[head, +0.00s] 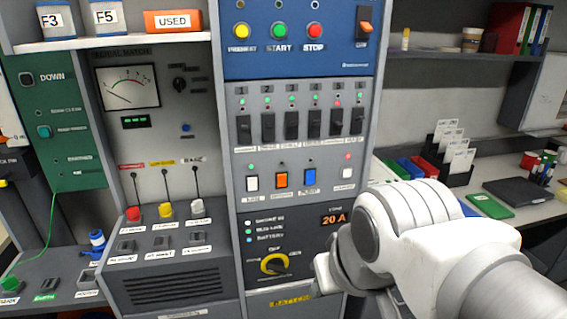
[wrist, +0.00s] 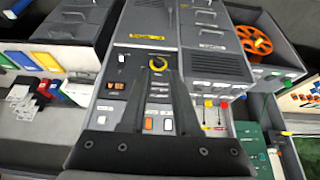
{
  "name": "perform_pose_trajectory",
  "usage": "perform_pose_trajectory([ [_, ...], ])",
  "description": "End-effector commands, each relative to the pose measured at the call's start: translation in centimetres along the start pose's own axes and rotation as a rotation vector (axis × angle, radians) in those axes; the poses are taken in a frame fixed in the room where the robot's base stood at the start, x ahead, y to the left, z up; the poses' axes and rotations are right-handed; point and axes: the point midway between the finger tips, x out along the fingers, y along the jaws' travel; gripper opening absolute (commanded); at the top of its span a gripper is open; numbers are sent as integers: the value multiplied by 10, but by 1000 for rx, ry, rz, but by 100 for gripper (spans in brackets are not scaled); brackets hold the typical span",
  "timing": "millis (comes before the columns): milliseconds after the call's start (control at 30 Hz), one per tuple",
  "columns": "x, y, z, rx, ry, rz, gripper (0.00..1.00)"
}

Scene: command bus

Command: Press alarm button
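The control panel (head: 292,140) stands upright ahead in the head view. Its lower row has a left white button (head: 252,183), an orange button (head: 282,180), a blue button (head: 310,177) and a right white button (head: 347,173) under a red light. The labels are too blurred to tell which is the alarm. Above are yellow (head: 242,31), green (head: 279,30) and red STOP (head: 315,30) buttons. My gripper (wrist: 157,78) is open and empty in the wrist view, its dark fingers apart in front of the panel. An orange button shows between them (wrist: 168,124).
Red (head: 133,213), yellow (head: 165,209) and white (head: 197,206) levers stand on the left console. A desk with a card rack (head: 452,155) and a green book (head: 490,205) lies right.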

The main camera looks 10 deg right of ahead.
Motion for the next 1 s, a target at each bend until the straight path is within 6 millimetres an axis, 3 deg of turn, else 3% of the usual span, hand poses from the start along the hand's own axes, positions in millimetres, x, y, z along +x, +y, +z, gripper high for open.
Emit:
perform_pose_trajectory([
  [33, 0, 0, 0, 0, 0, 0, 19],
  [133, 0, 0, 0, 0, 0, 0, 1],
  [167, 0, 0, 0, 0, 0, 0, 0],
  [1000, 0, 0, 0, 0, 0, 0, 0],
])
